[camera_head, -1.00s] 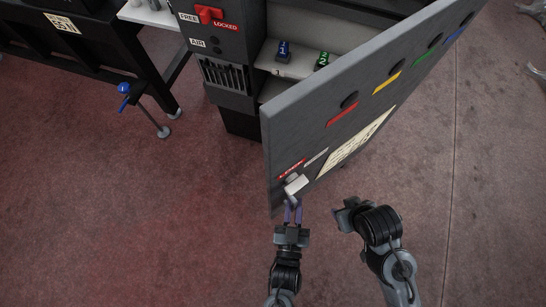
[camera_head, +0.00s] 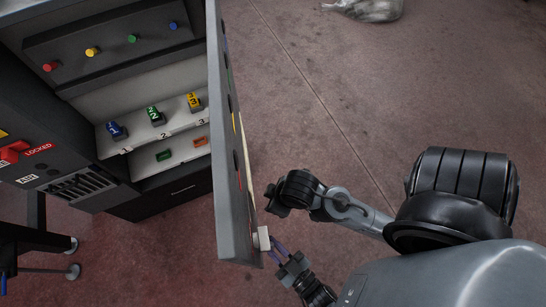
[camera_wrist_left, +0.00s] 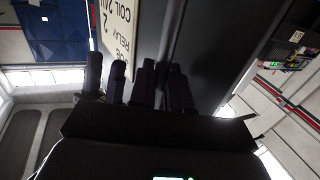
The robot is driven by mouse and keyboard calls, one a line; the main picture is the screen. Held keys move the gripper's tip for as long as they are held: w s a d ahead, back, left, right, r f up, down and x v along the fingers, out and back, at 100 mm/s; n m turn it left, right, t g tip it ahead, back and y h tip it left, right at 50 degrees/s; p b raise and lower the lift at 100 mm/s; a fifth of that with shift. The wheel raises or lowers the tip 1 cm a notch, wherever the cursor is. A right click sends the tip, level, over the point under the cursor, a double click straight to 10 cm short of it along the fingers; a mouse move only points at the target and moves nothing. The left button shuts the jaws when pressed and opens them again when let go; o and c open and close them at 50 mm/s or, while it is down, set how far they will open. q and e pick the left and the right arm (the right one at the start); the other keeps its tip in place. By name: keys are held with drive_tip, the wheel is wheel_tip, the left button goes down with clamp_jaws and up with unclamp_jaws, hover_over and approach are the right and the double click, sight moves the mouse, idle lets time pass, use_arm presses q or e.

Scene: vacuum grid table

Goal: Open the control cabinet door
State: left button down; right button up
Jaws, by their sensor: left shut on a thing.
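The grey control cabinet door (camera_head: 229,150) stands swung wide open and shows nearly edge-on in the head view. Its pale handle (camera_head: 263,238) is near the lower free corner. My left gripper (camera_head: 275,250) is shut on the handle; its purple fingers reach the handle from the lower right. My right gripper (camera_head: 275,198) is beside the door's outer face, apart from the handle; its jaws are too dark to read.
The cabinet interior is exposed, with numbered blue, green and yellow blocks on a shelf (camera_head: 180,125) and coloured knobs above. A red switch (camera_head: 12,152) marked LOCKED is at left. Table legs stand lower left. The floor (camera_head: 330,110) right of the door is clear; a bag (camera_head: 368,9) lies far back.

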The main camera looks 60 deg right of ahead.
use_arm(q)
drive_tip(key=shift+f, duration=0.2)
drive_tip(key=c, duration=1.5)
unclamp_jaws()
drive_tip(key=shift+o, duration=1.3)
drive_tip(key=shift+w+d, duration=0.15)
drive_tip(key=shift+w, duration=0.05)
drive_tip(key=shift+w+d+r, duration=0.1)
drive_tip(key=shift+d+r, duration=0.05)
drive_tip(key=shift+s+a, duration=0.2)
drive_tip(key=p+v, duration=0.1)
drive_tip(key=v, duration=0.9)
drive_tip(key=shift+s, duration=0.25)
drive_tip(key=shift+d, duration=0.1)
drive_tip(key=shift+c, duration=0.2)
